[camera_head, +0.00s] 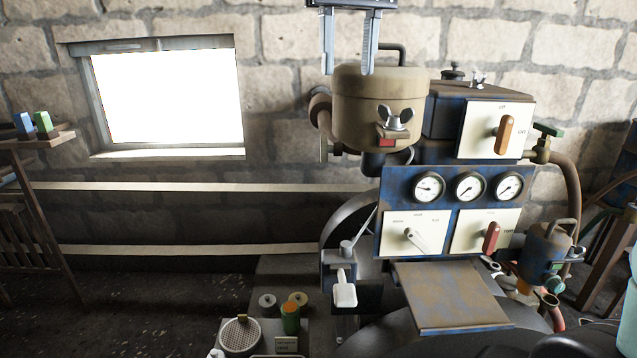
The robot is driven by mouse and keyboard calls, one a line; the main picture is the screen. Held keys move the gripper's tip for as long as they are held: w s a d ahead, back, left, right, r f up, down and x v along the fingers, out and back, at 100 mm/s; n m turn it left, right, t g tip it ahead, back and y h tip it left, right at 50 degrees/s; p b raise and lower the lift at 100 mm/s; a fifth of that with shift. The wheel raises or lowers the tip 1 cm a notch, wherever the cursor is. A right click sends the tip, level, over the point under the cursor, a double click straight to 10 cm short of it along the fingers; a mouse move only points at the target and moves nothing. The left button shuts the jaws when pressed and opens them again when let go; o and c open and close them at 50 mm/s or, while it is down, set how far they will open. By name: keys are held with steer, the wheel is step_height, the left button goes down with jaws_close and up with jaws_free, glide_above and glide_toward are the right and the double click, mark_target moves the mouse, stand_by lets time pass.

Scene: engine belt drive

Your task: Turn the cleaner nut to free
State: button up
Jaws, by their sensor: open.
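A grey wing nut (397,121) sits on the front of the beige cylindrical canister (358,98), above a small red mark. This seems to be the cleaner nut. A smaller wing nut (478,79) stands on top of the dark housing to the right. My gripper (348,72) hangs from the top edge of the view with its two fingers apart and pointing down. In the picture its fingertips overlap the canister's upper left, left of and above the nut. The gap in depth is hard to judge. Nothing shows between the fingers.
Below the canister is a blue panel (449,170) with gauges and switches, and a rusty plate (452,294) juts out under it. A large wheel (335,225) stands at left. Several small items, including a green can (290,318), stand at the bottom.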

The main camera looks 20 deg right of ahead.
steer(key=s+a+f+n+b, duration=0.1)
steer(key=s+a+f+n, duration=0.2)
steer(key=f, duration=0.4)
steer(key=s+a+f+n, duration=0.1)
steer(key=s+a+f, duration=0.1)
steer(key=a+f, duration=0.5)
steer(key=s+a+f+n+b, duration=0.1)
steer(key=s+f+n, duration=0.2)
steer(key=s+f, duration=0.8)
step_height(320, 180, down, 4)
steer(key=shift+a+r+n, duration=0.15)
steer(key=shift+a+n, duration=0.1)
steer(key=shift+n, duration=0.15)
steer(key=shift+c, duration=1.4)
